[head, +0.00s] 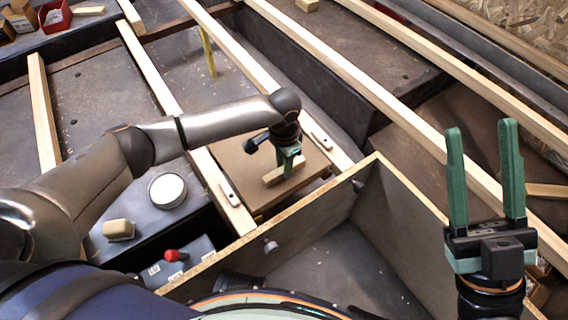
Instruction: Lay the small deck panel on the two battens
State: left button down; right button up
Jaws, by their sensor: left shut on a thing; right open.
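The small deck panel (238,168) is a brown board with a pale wooden grip block (273,178) on top. My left gripper (287,172) is shut on this block from above. The panel lies level across the gap between the left batten (152,72) and the right batten (236,47). My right gripper (481,150) is open and empty, fingers up, at the right.
A thin-walled wooden partition (318,222) stands just in front of the panel. A white round tub (167,190), a tan block (118,229) and a red-knobbed grey box (183,257) are at the left. More battens run to the right.

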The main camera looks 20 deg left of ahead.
pick_arm(q)
jog(key=shift+r+p, duration=0.1)
jog(key=shift+p, duration=0.45)
pick_arm(e)
jog(key=shift+r, duration=0.55)
pick_arm(q)
jog(key=c, duration=0.6)
grip_release()
jog(key=shift+s, duration=0.1)
notch_tip(320, 180, up, 12)
jog(key=p, duration=0.5)
jog(key=shift+r+p, duration=0.2)
jog(key=shift+p, duration=0.2)
pick_arm(e)
notch_tip(320, 180, up, 6)
jog(key=shift+s+d+r+n, duration=0.15)
jog(key=shift+d+n, duration=0.2)
jog(key=shift+n, duration=0.05)
